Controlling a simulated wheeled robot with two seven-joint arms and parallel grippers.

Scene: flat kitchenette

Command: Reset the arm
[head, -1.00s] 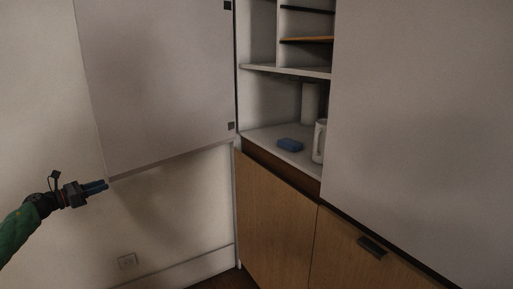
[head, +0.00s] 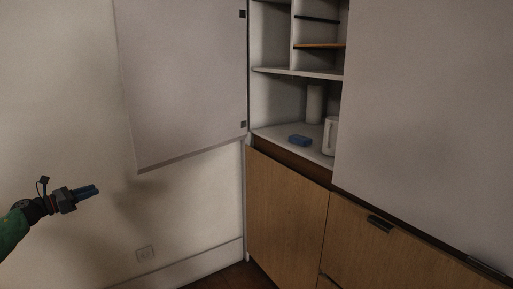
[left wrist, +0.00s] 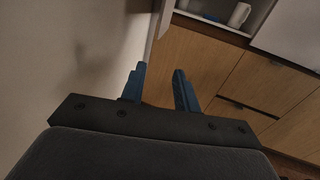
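My left gripper (head: 90,191) is at the left of the head view, in front of the bare wall and apart from the open cabinet door. In the left wrist view its two blue fingers (left wrist: 160,85) stand apart with nothing between them, so it is open and empty. My green left arm (head: 14,229) comes in from the left edge. My right gripper is in neither view.
An open white door (head: 185,85) hangs above and right of the gripper. The kitchenette niche holds a blue item (head: 300,140), a white kettle (head: 330,136) and a white cylinder (head: 314,103). Wooden cabinets (head: 285,210) stand below.

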